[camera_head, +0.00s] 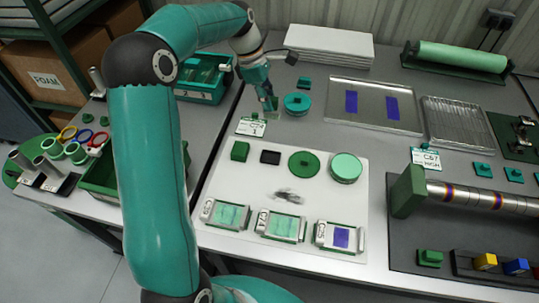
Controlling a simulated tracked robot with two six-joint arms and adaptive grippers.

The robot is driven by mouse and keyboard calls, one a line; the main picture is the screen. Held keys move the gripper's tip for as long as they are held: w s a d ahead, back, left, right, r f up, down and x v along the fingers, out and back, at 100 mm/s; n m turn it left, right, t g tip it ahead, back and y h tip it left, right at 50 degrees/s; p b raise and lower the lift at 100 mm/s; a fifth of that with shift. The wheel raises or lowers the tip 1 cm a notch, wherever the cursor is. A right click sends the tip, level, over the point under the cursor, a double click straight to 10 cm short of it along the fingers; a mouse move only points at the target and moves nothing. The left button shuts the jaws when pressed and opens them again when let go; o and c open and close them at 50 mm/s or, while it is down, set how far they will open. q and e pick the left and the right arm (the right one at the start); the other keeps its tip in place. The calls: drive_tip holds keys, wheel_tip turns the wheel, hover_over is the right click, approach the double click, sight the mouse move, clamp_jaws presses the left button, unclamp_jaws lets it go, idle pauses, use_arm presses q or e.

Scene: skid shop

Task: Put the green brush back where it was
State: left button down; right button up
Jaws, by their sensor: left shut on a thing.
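My left gripper (268,101) reaches down from the arm at the upper middle, just behind the white mat (227,192). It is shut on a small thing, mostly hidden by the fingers. I cannot make out its shape or tell surely whether it is the green brush. It is close to the left of a round teal lid with a knob (297,103) and above a small white label card (251,127). My right gripper is not in view.
The mat holds a green block (240,151), a black block (270,157), two green discs, a dark smudge (289,196) and several framed plates along its front. A metal tray (375,105) and wire rack (458,122) are to the right. A roller (461,57) stands behind.

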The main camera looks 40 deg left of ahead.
use_arm(q)
drive_tip(key=f, duration=1)
drive_tip(key=f+p, duration=0.1)
drive_tip(key=f, duration=0.9)
drive_tip(key=shift+s+a+p, duration=0.1)
drive_tip(key=shift+a+p, duration=0.1)
drive_tip(key=shift+p, duration=0.1)
drive_tip(key=c, duration=1)
unclamp_jaws()
